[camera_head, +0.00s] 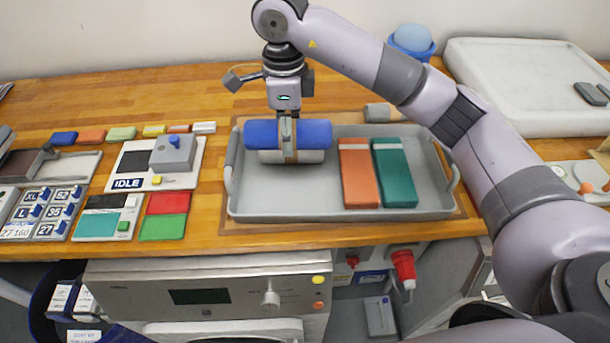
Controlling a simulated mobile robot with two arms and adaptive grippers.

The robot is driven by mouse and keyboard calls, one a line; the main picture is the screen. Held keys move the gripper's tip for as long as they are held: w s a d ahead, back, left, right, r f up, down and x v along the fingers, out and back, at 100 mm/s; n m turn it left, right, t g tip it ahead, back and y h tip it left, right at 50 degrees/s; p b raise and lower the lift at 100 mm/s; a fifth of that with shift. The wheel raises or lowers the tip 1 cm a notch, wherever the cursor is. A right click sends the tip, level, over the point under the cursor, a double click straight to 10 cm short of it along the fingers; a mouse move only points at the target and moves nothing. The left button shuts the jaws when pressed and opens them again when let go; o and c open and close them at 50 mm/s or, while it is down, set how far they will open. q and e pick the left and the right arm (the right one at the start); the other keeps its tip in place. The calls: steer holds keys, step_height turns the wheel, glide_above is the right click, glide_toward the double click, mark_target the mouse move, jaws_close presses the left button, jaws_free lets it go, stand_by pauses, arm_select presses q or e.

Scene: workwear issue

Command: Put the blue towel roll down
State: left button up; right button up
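The blue towel roll (262,134) lies crosswise over the left part of a grey tray (340,213) on the wooden worktop. My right gripper (288,136), on the arm from the right, points down with a finger in front of the roll's middle and appears shut on it. The far finger is hidden. A pale roll (270,157) shows just below the blue one in the picture; I cannot tell whether they touch. My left gripper is not in view.
An orange folded item (358,175) and a teal one (396,178) lie in the tray's right half. A grey device on a panel marked IDLE (130,184) stands to the left. A large white tray (520,85) is at the back right. My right arm crosses above the tray's right side.

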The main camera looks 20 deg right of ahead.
steer(key=p, duration=0.3)
glide_above(291, 194)
step_height(291, 194, down, 12)
steer(key=shift+r, duration=0.25)
step_height(291, 194, down, 4)
steer(key=shift+f+p, duration=0.2)
steer(key=shift+p, duration=0.25)
steer(key=shift+f, duration=0.35)
steer(key=o, duration=0.7)
steer(key=shift+f+b, duration=0.1)
steer(key=shift+b, duration=0.2)
steer(key=o, duration=0.5)
